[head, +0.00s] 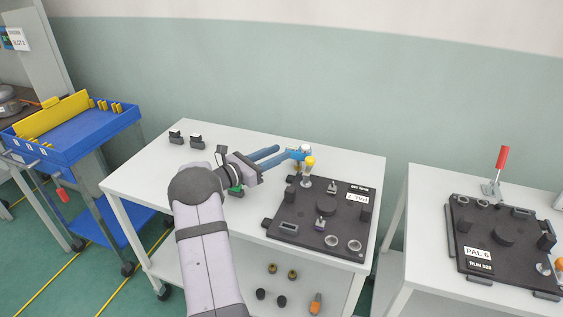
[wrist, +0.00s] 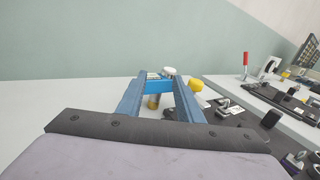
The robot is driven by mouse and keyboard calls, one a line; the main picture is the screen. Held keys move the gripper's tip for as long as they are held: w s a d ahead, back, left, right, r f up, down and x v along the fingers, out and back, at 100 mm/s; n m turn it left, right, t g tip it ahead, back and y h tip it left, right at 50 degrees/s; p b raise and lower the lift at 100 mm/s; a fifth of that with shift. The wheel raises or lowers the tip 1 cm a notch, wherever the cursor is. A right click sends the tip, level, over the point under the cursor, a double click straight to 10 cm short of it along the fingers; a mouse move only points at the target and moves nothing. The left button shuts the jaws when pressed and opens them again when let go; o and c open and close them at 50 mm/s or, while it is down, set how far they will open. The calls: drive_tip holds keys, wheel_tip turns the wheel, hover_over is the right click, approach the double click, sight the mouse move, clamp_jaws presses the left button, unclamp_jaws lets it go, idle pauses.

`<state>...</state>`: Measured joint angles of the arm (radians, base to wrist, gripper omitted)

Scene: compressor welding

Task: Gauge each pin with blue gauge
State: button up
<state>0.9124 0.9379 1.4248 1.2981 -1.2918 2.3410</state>
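My gripper (head: 283,156) reaches over the back left of the dark pallet (head: 283,231) on the middle table. Its two blue fingers are shut on the blue gauge (head: 301,153), which spans the fingertips in the wrist view (wrist: 157,87). A brass-coloured part (wrist: 153,101) shows below the gauge; I cannot tell whether they touch. A yellow knob (head: 310,162) stands upright close beside the gauge and shows to its right in the wrist view (wrist: 196,86). Small metal fittings (head: 320,223) stand on the pallet. Which parts are the pins is too small to tell.
Several small parts (head: 271,268) lie on the lower shelf. A blue cart (head: 85,135) stands left. A second pallet (head: 490,235) with a red-handled lever (head: 502,160) is on the right table.

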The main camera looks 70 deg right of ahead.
sight(302, 147)
drive_tip(key=shift+s+f+m+g, duration=0.2)
drive_tip(key=shift+s+m+g, duration=0.45)
drive_tip(key=shift+s, duration=0.4)
drive_tip(key=shift+p+x, duration=0.9)
drive_tip(key=shift+x, duration=2.7)
drive_tip(key=shift+f, duration=0.15)
drive_tip(key=shift+c, duration=0.6)
clamp_jaws()
drive_tip(key=shift+r, duration=0.55)
drive_tip(key=shift+r, duration=2.2)
